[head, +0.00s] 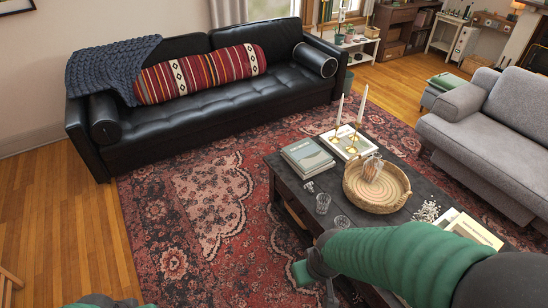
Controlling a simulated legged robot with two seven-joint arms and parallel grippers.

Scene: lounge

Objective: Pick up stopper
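A small clear object (308,186), possibly the stopper, lies on the dark coffee table (285,177) near its left edge, in front of the stacked books. It is too small to identify surely. A ribbed, clear-brownish object (372,168), perhaps a glass vessel, is in the round woven tray (402,197). My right gripper (328,288) is low in the head view, at the near left side of the table, apart from the small object. Its fingers are mostly hidden, so its opening is unclear. Only a bit of my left arm shows at the bottom left; its gripper is out of view.
Two clear glasses (322,203) stand near the table's left edge. Books (307,155), candlesticks (352,141) and scattered white pieces (427,211) also occupy the tabletop. A black sofa (215,95) and grey sofa (495,115) flank it. The patterned rug (205,215) left of the table is clear.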

